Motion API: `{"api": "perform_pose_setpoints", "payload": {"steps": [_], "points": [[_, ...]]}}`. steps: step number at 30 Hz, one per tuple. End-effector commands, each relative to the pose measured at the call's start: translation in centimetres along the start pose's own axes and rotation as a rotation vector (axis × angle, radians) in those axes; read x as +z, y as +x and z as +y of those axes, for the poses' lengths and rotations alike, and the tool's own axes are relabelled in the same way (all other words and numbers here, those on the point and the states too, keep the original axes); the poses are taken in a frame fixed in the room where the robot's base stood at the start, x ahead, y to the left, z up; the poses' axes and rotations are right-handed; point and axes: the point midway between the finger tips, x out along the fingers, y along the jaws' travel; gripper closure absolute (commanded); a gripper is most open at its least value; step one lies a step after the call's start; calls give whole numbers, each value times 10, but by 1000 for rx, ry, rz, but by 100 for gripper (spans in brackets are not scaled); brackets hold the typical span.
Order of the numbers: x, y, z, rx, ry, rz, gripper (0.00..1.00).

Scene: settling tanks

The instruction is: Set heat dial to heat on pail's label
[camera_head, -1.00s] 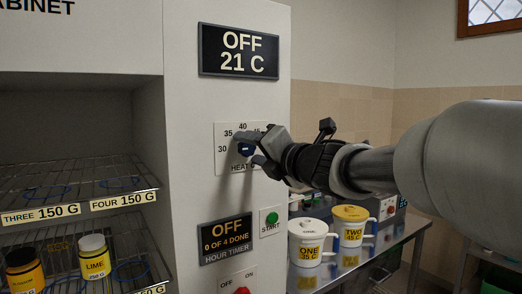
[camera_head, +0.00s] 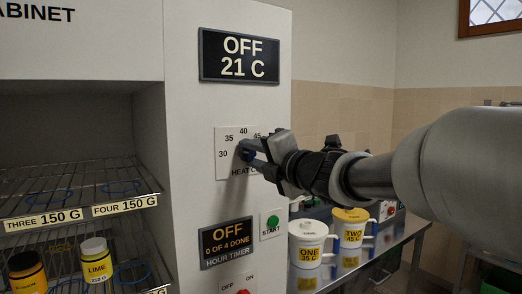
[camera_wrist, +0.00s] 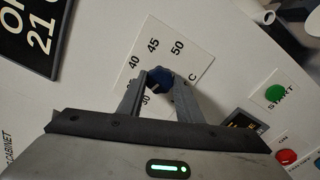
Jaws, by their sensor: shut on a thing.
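The heat dial (camera_wrist: 159,77) is a dark blue knob on a white scale plate (camera_head: 226,135) on the cabinet front. The scale shows 30, 35, 40 and 45 in the head view, and 50 in the wrist view. My gripper (camera_head: 249,152) is shut on the dial, one finger on each side; it also shows in the wrist view (camera_wrist: 158,84). The dial's pointer is not readable. Pail ONE (camera_head: 308,243), white-lidded, has a yellow label reading 35 C. Pail TWO (camera_head: 351,228), yellow-lidded, reads 45 C. Both stand on the metal bench.
The upper display (camera_head: 239,55) reads OFF, 21 C. Below the dial are a green START button (camera_head: 272,220), the hour timer (camera_head: 226,242) reading OFF, 0 OF 4 DONE, and a red on/off switch (camera_head: 242,292). Open wire shelves (camera_head: 75,190) with jars stand left.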

Motion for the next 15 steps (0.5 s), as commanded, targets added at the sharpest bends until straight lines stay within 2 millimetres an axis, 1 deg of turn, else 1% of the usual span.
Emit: {"api": "perform_pose_setpoints", "payload": {"steps": [1,15], "points": [[1,0,2,-2,45,1,90],[1,0,2,-2,493,0,90]]}}
